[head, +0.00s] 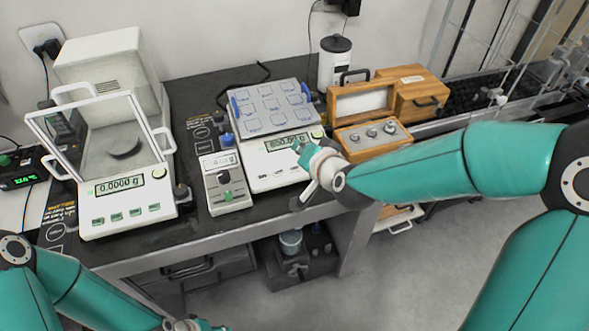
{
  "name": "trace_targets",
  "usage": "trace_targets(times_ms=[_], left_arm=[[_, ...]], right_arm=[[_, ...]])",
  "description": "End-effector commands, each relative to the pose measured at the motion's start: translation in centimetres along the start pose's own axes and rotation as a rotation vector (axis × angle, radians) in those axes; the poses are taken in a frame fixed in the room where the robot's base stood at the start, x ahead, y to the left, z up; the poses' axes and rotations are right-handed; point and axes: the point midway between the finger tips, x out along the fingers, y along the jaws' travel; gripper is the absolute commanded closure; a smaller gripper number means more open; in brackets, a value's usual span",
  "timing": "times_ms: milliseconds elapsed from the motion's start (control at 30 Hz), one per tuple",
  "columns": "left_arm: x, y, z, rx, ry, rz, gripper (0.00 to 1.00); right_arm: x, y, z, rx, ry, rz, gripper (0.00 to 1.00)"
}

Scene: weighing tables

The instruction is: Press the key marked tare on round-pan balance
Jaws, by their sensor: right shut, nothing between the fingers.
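The round-pan balance (127,190) stands at the left of the bench, with a dark round pan (125,148) behind a clear framed shield. Its display (120,184) reads 0.0000 g. A row of several green-marked keys (117,217) runs along its front; their labels are too small to read. My right gripper (308,188) is shut and empty, at the front right of the other, square-topped balance (275,165), well to the right of the round-pan balance. My left arm comes in at the lower left, below the bench edge; its gripper is cut off by the bottom of the picture.
A small grey device (225,182) with a display stands between the balances. Wooden boxes (415,92), one with metal weights (372,132), and a white bottle (334,62) stand to the right. The bench front edge (220,240) is clear.

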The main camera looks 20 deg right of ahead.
Motion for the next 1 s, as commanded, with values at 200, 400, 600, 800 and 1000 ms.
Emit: trace_targets(times_ms=[200,400,600,800,1000], left_arm=[[2.5,-0.9,0.0,0.000,0.000,0.000,0.60],[4.5,-1.6,0.0,0.000,0.000,0.000,0.60],[5.6,-2.0,0.0,0.000,0.000,0.000,0.60],[5.7,-2.0,0.0,0.000,0.000,0.000,0.60],[5.6,-2.0,0.0,0.000,0.000,0.000,0.60]], right_arm=[[2.2,1.8,1.8,0.001,-0.001,0.001,1.00],[4.1,3.1,3.2,0.000,-0.001,0.000,1.00],[5.0,3.8,3.8,0.001,0.001,0.001,1.00],[5.2,3.8,3.8,0.001,0.001,0.001,1.00],[5.1,3.8,3.7,0.001,0.001,0.001,1.00]])
